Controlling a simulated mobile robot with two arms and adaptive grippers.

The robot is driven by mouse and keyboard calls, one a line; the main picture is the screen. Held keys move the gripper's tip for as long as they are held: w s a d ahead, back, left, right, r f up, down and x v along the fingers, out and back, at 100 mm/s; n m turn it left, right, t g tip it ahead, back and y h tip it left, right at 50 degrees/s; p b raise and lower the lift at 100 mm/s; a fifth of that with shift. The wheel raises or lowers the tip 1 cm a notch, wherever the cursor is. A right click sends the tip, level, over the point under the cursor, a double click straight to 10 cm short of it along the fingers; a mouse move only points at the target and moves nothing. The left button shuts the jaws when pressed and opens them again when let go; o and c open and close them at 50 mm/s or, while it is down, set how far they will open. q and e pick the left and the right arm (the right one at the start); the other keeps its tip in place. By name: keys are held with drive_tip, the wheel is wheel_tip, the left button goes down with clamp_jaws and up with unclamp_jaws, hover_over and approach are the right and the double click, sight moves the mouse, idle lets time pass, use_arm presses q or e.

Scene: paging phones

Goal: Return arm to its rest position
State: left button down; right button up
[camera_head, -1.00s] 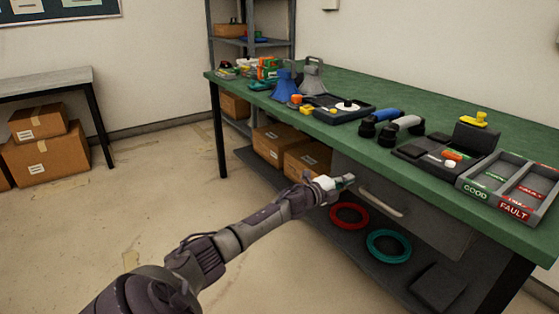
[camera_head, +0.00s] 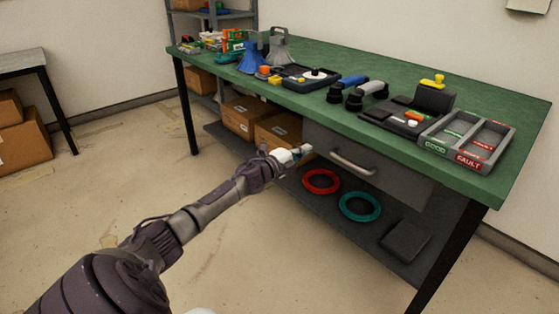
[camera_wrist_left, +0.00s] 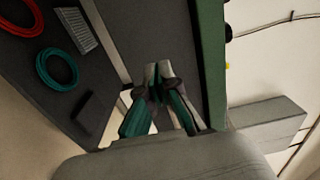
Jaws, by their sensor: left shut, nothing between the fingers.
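My left arm reaches in from the lower left in the head view. Its left gripper (camera_head: 305,150) is shut and empty, in front of the workbench near the left end of the grey drawer (camera_head: 370,167). In the left wrist view the gripper (camera_wrist_left: 158,70) has its fingers together, with the dark drawer front behind them. I cannot tell the exact gap between fingertips and drawer. The drawer handle (camera_head: 352,163) is to the right of the gripper in the head view. My right gripper is not in view.
The green workbench (camera_head: 500,103) carries handsets, phone bases and a GOOD/FAULT tray (camera_head: 466,141). Its lower shelf holds cardboard boxes (camera_head: 245,117), a red ring (camera_head: 321,182) and a teal ring (camera_head: 360,207). The floor (camera_head: 110,195) left of the bench is clear.

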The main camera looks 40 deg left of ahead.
use_arm(q)
drive_tip(key=s+p, duration=0.1)
drive_tip(key=s, duration=0.6)
drive_tip(key=shift+s+a+f, duration=0.2)
drive_tip(key=shift+a+f, duration=0.15)
drive_tip(key=shift+a, duration=0.05)
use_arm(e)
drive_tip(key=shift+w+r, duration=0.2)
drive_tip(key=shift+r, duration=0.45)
